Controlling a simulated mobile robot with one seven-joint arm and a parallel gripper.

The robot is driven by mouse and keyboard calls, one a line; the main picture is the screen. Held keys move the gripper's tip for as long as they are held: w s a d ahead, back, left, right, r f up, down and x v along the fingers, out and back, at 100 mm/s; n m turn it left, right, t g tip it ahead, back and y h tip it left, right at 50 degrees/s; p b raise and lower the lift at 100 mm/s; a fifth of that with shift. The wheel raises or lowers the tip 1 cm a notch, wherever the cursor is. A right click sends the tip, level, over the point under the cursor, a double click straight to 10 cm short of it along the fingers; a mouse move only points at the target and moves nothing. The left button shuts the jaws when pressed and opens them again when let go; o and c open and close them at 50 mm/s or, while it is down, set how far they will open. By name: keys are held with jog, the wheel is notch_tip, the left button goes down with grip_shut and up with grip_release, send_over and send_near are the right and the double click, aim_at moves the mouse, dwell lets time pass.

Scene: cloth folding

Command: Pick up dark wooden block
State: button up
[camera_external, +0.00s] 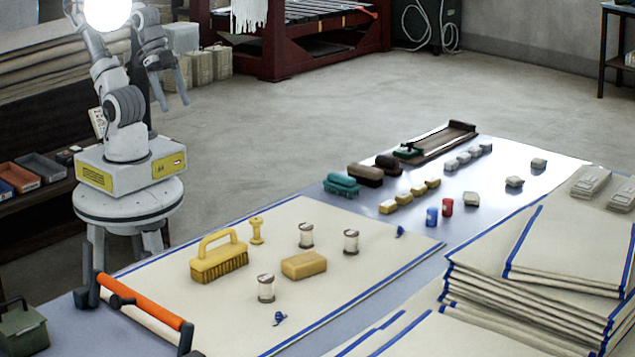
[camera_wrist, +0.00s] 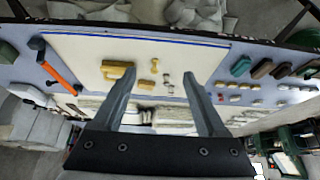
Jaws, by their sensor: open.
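Two dark brown blocks lie side by side on the table in the external view, a nearer one (camera_external: 365,175) and a farther, darker one (camera_external: 389,165). I cannot tell for sure which is the dark wooden block. In the wrist view, dark blocks (camera_wrist: 262,69) show at the right, beyond my right finger. My gripper (camera_external: 175,106) is raised above and beside my base at the upper left, far from the blocks. It is open and empty; the wrist view shows both fingers (camera_wrist: 158,71) spread apart.
A teal brush (camera_external: 341,184) sits left of the dark blocks. A long wooden tray (camera_external: 440,143) lies behind them, small tan blocks (camera_external: 404,198) in front. A yellow brush (camera_external: 219,259) and an orange-handled bar (camera_external: 140,299) are at the left. Cloth stacks (camera_external: 530,290) fill the right front.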

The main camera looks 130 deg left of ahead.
jog(key=w+a+f+m+h+b, duration=0.1)
jog(key=w+a+f+h+b, duration=0.2)
jog(key=w+a, duration=1.25)
jog(key=n+t+y+b, duration=0.1)
jog(key=t+y+b, duration=0.2)
jog(key=t, duration=0.5)
send_near(384, 156)
jog(key=x, duration=0.5)
jog(key=shift+d+f, duration=0.3)
jog(key=shift+f, duration=0.2)
jog(key=shift+a+r+b+x, duration=0.15)
jog(key=shift+b+x, duration=0.1)
jog(key=shift+x, duration=0.75)
jog(key=shift+r+b+x, duration=0.1)
jog(key=shift+b+x, duration=0.1)
jog(key=shift+x, duration=0.8)
jog(key=shift+a+r+b+x, duration=0.15)
jog(key=shift+b+x, duration=0.1)
jog(key=shift+x, duration=0.8)
jog(key=shift+w+d, duration=0.1)
jog(key=shift+w, duration=0.05)
